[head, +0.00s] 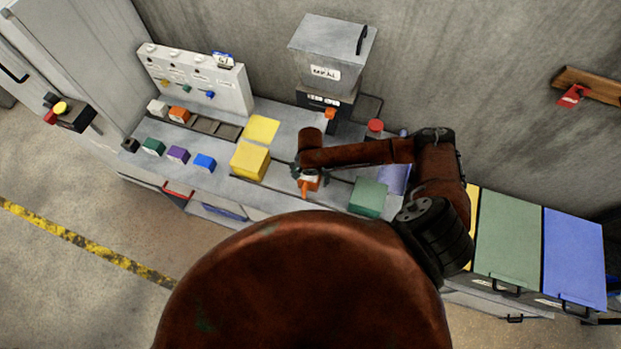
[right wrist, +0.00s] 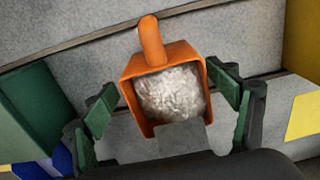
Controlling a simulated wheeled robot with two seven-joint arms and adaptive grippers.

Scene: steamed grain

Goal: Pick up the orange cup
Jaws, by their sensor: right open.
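The orange cup (right wrist: 151,40) is a square scoop with a stub handle, filled with whitish grain (right wrist: 172,94). In the head view it shows small on the counter (head: 306,188), partly covered by my right arm. My right gripper (right wrist: 168,105) is open, with green-padded fingers on both sides of the cup. A gap shows between the left finger and the cup; the right finger is close to the cup's right wall, and I cannot tell if it touches. In the head view the right gripper (head: 308,175) is over the cup. My left gripper is not in view.
A yellow block (head: 250,160) stands left of the cup and a green block (head: 368,197) right of it. A grey hopper (head: 330,55) stands at the back wall. Small coloured blocks, including a blue one (head: 204,162), line the counter's left part.

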